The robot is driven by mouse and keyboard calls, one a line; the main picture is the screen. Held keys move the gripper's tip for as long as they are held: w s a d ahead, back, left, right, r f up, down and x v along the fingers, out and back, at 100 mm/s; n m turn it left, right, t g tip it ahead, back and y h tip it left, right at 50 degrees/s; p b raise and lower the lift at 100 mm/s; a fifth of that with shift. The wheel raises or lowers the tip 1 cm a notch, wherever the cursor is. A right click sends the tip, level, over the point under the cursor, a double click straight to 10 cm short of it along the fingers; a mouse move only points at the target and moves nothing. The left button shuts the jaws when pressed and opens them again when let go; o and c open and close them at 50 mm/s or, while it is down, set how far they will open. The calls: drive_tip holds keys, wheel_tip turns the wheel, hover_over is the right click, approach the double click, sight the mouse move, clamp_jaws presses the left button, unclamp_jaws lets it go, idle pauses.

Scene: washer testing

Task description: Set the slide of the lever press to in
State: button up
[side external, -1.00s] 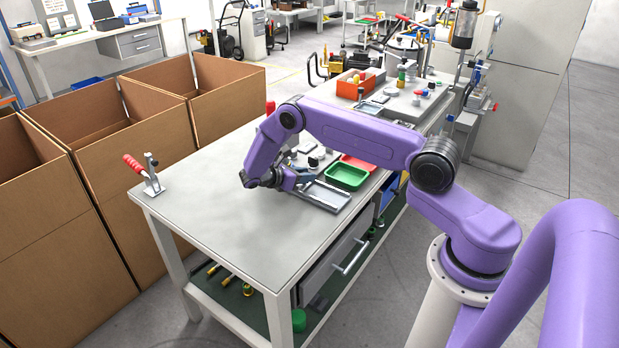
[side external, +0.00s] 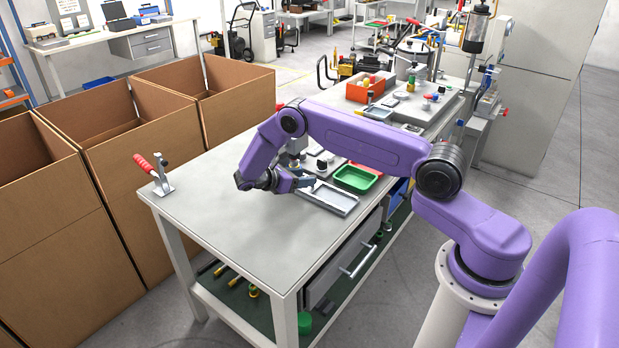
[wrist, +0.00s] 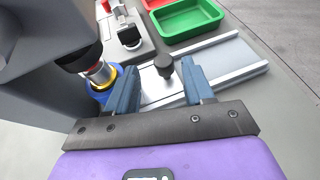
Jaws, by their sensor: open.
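My gripper (wrist: 160,72) is open. Its two blue fingers stand on either side of a black knob (wrist: 163,66) in the wrist view, with gaps between. I cannot tell how deep the knob sits between them. The knob is on the silver slide of the lever press, whose pale rail (wrist: 228,62) runs out to the right. The grey press body (wrist: 40,100) with a plunger (wrist: 98,72) fills the left side. In the side view my gripper (side external: 302,181) is at the left end of the rail (side external: 332,199). My arm hides much of the press there.
A green tray (side external: 356,179) lies just beyond the rail, with a red tray (wrist: 157,4) beside it. A red-handled clamp (side external: 158,174) stands at the table's left corner. The front of the grey table (side external: 235,215) is clear.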

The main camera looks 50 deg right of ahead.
drive_tip(key=v, duration=1.3)
drive_tip(key=shift+a, duration=0.15)
drive_tip(key=shift+r, duration=0.15)
drive_tip(key=s+a+r+t+y, duration=0.4)
drive_tip(key=s+a+r+y, duration=0.3)
drive_tip(key=s+a+r, duration=0.7)
drive_tip(key=s+d+m+y, duration=0.1)
drive_tip(key=s+d+y, duration=0.1)
drive_tip(key=s, duration=1.1)
drive_tip(key=s+d+r+m+y, duration=0.1)
drive_tip(key=s+d+y, duration=0.2)
drive_tip(key=s, duration=1)
drive_tip(key=shift+d+r+y, duration=0.2)
drive_tip(key=shift+r+y, duration=0.1)
drive_tip(key=shift+y, duration=0.4)
